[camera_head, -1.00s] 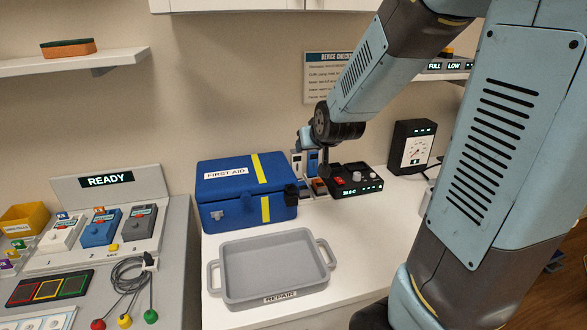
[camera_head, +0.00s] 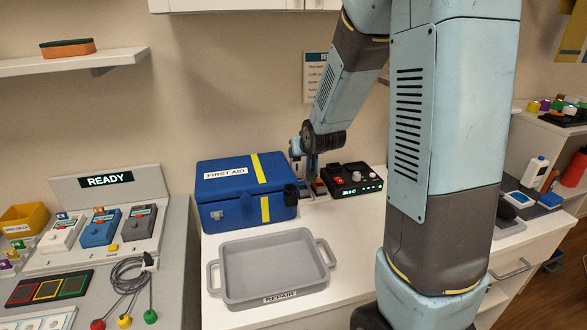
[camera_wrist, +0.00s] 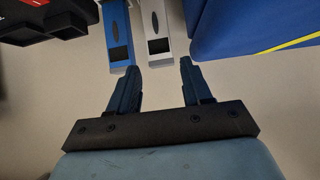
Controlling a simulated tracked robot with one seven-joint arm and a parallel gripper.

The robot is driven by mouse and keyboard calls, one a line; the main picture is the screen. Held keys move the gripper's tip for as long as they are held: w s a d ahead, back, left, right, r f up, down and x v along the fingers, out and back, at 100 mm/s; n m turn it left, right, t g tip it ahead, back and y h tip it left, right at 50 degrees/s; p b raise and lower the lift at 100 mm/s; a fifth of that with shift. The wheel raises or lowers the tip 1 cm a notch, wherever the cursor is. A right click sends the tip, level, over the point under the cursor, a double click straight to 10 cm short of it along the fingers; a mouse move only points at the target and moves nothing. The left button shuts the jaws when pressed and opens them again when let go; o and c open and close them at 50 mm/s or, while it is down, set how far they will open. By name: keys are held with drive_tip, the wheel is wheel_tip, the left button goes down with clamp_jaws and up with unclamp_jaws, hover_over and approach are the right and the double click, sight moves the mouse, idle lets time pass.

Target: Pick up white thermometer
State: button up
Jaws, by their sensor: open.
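The white thermometer (camera_wrist: 157,32) shows at the top of the wrist view, with a dark square window near its lower end. A matching blue thermometer (camera_wrist: 118,36) is just left of it. My gripper (camera_wrist: 160,80) is open and empty. Its fingertips are just short of the white thermometer's lower end, which lines up with the gap between them; the left fingertip is close to the blue one. In the head view my gripper (camera_head: 307,172) is beside the first aid box, and my arm hides the thermometers there.
The blue first aid box (camera_head: 238,212) stands close on one side and the black control unit (camera_head: 356,192) on the other. A grey tray (camera_head: 238,297) labelled REPAIR lies in front. A READY station (camera_head: 60,258) is at left. The counter right of the tray looks clear.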

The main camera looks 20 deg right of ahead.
sight(295, 163)
drive_tip(key=shift+x, duration=2.8)
drive_tip(key=shift+r, duration=0.1)
drive_tip(key=shift+c, duration=0.3)
clamp_jaws()
